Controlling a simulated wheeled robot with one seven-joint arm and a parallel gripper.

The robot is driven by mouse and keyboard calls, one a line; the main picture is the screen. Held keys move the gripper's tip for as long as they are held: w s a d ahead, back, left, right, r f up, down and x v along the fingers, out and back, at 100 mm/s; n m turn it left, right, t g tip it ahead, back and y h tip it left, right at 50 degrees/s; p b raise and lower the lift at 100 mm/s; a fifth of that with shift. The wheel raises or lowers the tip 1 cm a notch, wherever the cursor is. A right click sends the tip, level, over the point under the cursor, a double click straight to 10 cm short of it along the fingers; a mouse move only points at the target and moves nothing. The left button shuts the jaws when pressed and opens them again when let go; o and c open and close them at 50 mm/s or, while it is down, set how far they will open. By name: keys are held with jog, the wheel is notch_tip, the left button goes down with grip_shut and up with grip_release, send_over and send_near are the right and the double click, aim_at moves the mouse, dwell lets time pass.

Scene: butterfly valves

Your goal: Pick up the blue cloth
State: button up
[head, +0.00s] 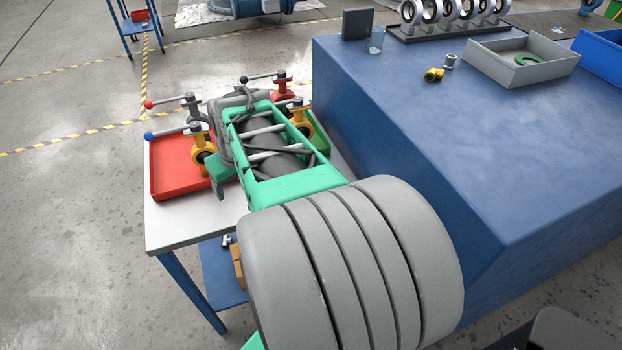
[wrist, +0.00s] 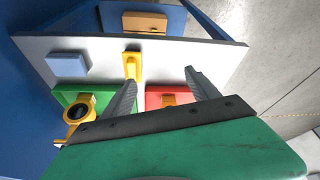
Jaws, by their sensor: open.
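A flat, light-blue folded piece that looks like the blue cloth (wrist: 68,65) lies on the white table (wrist: 210,57), left in the wrist view. In the head view I cannot see it; my arm covers that part of the table. My gripper (wrist: 160,77) is open above the table, its two dark fingers apart with nothing held. The cloth is to the left of both fingers and apart from them. A yellow part (wrist: 132,66) lies on the table near the left fingertip.
A red tray (head: 178,180) stands on the table, and a green tray (wrist: 62,96) is beside it. Valves with long levers, one yellow (head: 201,153), rise around my arm. A large blue bench (head: 470,130) is at right, with a grey bin (head: 545,70) on it.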

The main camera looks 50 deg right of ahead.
jog(key=o, duration=0.3)
jog(key=s+d+f+m, duration=0.1)
jog(key=d+f, duration=0.1)
jog(key=d, duration=0.6)
jog(key=s+d+f+m+b, duration=0.1)
jog(key=s+d+f, duration=0.1)
jog(key=d, duration=0.5)
jog(key=shift+s+d+f+m+h, duration=0.3)
jog(key=shift+d+f+h, duration=0.1)
jog(key=shift+f, duration=0.2)
jog(key=o, duration=0.3)
jog(key=shift+m, duration=0.5)
jog(key=s+d+f, duration=0.1)
jog(key=d, duration=0.1)
jog(key=s+d, duration=0.2)
jog(key=d, duration=0.1)
jog(key=s+d+f, duration=0.1)
jog(key=d, duration=0.1)
jog(key=shift+s+d+f+b, duration=0.25)
jog(key=shift+d+f+b, duration=0.05)
jog(key=shift+b, duration=0.1)
jog(key=x, duration=0.3)
jog(key=w+p+x, duration=0.1)
jog(key=x, duration=0.2)
jog(key=shift+w, duration=0.1)
jog(key=shift+w+d+f+h, duration=0.15)
jog(key=shift+d+f+h, duration=0.05)
jog(key=shift+f+h, duration=0.15)
jog(key=shift+c, duration=0.2)
jog(key=c, duration=1.2)
